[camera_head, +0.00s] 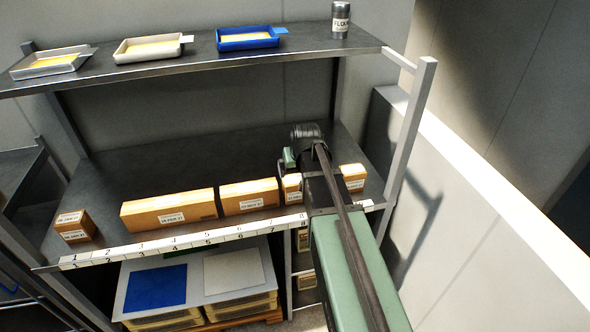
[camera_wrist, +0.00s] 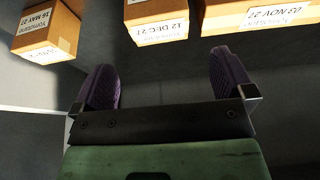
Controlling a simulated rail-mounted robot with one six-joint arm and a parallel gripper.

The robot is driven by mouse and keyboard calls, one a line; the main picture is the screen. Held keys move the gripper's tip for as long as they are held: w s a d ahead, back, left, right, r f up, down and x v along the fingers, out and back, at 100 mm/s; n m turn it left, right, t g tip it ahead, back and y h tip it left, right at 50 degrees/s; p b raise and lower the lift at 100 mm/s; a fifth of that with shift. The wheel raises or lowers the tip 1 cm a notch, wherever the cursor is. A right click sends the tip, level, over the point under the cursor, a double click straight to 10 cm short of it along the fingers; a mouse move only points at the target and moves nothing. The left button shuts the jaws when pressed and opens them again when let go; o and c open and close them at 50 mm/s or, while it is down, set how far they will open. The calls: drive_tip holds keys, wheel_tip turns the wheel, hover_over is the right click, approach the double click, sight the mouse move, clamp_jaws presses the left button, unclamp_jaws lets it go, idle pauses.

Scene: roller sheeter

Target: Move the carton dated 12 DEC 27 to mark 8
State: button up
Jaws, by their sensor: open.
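The carton dated 12 DEC 27 (camera_wrist: 158,25) is a small brown box at the top middle of the wrist view, its label upside down. It appears to be the small carton (camera_head: 292,188) behind the strip near marks 7 and 8 in the head view. Mark 8 (camera_head: 303,222) is on the white numbered strip (camera_head: 190,241) along the shelf's front edge, close beside my arm. My gripper (camera_wrist: 160,72) is open and empty, its purple fingers apart in front of this carton with a gap. In the head view its fingers are mostly hidden by my wrist.
A long carton (camera_head: 168,208) and a small carton (camera_head: 75,226) stand farther left. Trays (camera_head: 248,38) and a flour tin (camera_head: 340,20) are on the shelf above. An upright post (camera_head: 408,140) stands right.

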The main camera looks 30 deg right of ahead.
drive_tip(key=s+a+f+n+g+y, duration=0.1)
drive_tip(key=s+a+g, duration=0.3)
drive_tip(key=s+a, duration=1.3)
drive_tip(key=shift+a+f+n, duration=0.2)
drive_tip(key=shift+a+n, duration=0.35)
drive_tip(key=shift+n, duration=0.15)
